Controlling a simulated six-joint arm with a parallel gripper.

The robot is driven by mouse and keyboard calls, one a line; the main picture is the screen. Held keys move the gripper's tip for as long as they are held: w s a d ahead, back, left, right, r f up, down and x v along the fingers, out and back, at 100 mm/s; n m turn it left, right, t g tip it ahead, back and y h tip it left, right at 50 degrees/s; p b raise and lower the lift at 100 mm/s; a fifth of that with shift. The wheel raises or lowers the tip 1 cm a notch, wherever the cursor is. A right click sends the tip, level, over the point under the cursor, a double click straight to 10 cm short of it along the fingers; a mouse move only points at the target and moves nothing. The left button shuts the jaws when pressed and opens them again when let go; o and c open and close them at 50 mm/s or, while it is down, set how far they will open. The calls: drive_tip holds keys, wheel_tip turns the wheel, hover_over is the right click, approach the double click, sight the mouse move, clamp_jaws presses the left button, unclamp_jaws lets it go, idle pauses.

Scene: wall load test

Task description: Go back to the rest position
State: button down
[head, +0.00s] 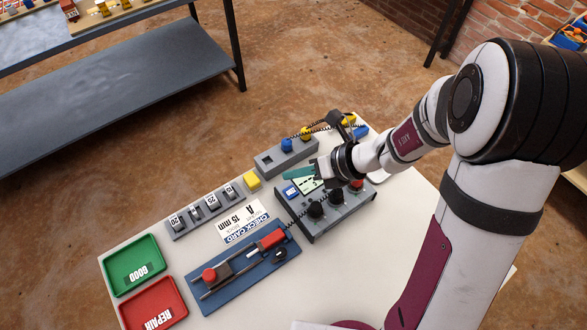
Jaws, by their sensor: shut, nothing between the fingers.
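My gripper (322,170) is at the end of my white arm, which reaches in from the right. It is small and dark in the head view, and it is shut and empty. It is over the back part of a grey control box (322,222) with black knobs and a red button. My wrist hides part of that box. A flat teal piece (297,173) shows just left of the fingers; I cannot tell whether they touch it.
A white table (400,215) carries a blue board (215,307) with a red-handled tool, a check card (242,221), a numbered grey rack (182,234), a yellow block (252,183), a grey socket block (270,160), a green tray (109,264) and a red tray (130,317). Cords run near my wrist.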

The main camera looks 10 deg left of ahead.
drive_tip(key=s+d+r+n+g+h, duration=0.1)
drive_tip(key=s+d+r+n+h, duration=0.1)
drive_tip(key=s+r+n, duration=0.45)
drive_tip(key=s+d+r+n+g+h, duration=0.1)
drive_tip(key=s+d+r+n, duration=0.2)
drive_tip(key=s+n, duration=0.5)
drive_tip(key=s+d+n+h, duration=0.4)
drive_tip(key=s+d+n, duration=0.2)
drive_tip(key=d+n, duration=0.1)
drive_tip(key=shift+d+r+n, duration=0.3)
drive_tip(key=shift+r+n, duration=0.1)
drive_tip(key=shift+n, duration=0.45)
